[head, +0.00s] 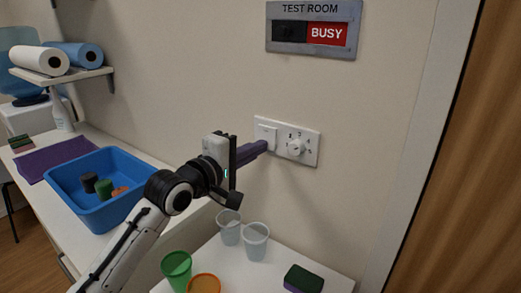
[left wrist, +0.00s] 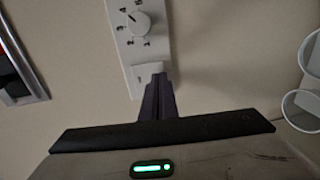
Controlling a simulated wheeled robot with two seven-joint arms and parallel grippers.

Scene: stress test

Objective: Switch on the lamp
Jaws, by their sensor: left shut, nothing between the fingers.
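A white wall plate (head: 314,146) carries a rocker switch (head: 264,132) on its left and a round numbered dial (head: 296,148) on its right. My left gripper (head: 262,147) is shut and empty, its purple fingers pointing at the switch's lower part. In the left wrist view, the fingertips (left wrist: 159,80) overlap the edge of the switch (left wrist: 147,70), with the dial (left wrist: 139,22) beyond. I cannot tell whether they touch it. No lamp shows in either view. My right gripper is out of view.
A sign (head: 312,28) reading "TEST ROOM BUSY" hangs above. Below stand clear cups (head: 256,243), a green cup (head: 176,269), an orange cup (head: 203,284) and a sponge (head: 303,279). A blue bin (head: 88,210) sits on the left counter. A wooden door (head: 450,170) is at right.

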